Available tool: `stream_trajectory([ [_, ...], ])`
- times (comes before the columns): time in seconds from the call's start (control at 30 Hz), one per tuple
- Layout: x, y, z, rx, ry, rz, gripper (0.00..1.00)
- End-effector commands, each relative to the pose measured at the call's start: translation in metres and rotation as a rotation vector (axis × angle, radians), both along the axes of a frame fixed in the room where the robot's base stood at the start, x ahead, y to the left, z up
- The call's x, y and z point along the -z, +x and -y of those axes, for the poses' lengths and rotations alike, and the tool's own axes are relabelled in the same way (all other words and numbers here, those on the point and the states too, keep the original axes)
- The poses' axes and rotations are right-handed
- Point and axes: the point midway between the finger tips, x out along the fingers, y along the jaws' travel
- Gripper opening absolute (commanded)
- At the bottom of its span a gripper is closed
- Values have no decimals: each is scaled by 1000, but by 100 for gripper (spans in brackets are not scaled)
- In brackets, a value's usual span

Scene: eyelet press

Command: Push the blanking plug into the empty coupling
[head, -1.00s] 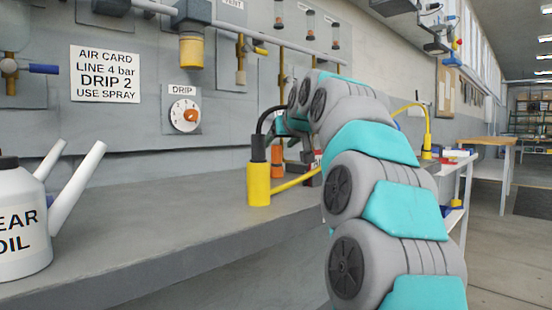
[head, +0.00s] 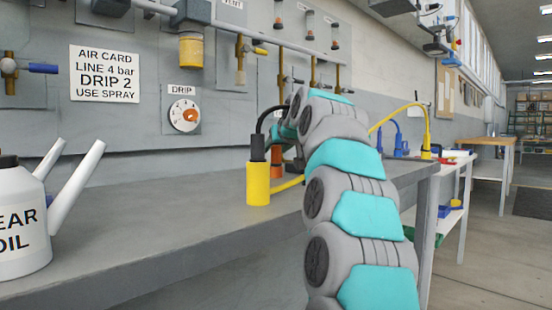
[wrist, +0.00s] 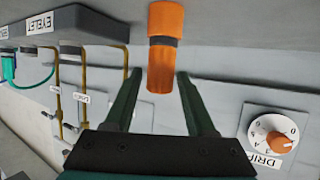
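An orange plug-like piece with a dark band (wrist: 164,58) stands on the grey bench, which lies along the top of the wrist view. In the head view part of an orange piece (head: 277,165) shows behind the yellow block. My gripper (wrist: 159,73) is open, with its two dark green fingers on either side of the orange piece's free end. A gap shows at the left finger; contact at the right finger cannot be told. My arm hides most of the gripper in the head view. I cannot tell which fitting is the empty coupling.
A yellow cylinder with a black top (head: 258,183) and hose stands on the bench. A white oil can (head: 22,230) stands at the left. The drip dial (head: 184,115) and brass pipes (head: 240,60) are on the wall. The bench between can and yellow cylinder is clear.

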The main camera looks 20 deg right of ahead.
Motion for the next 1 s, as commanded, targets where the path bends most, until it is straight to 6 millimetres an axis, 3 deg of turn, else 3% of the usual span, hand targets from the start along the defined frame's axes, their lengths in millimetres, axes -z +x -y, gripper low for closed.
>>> stream_trajectory([
  [0.07, 0, 0, 0, 0, 0, 0, 46],
  [0.47, 0, 0, 0, 0, 0, 0, 1],
  [1.0, -2, 0, 0, 0, 0, 1, 0],
])
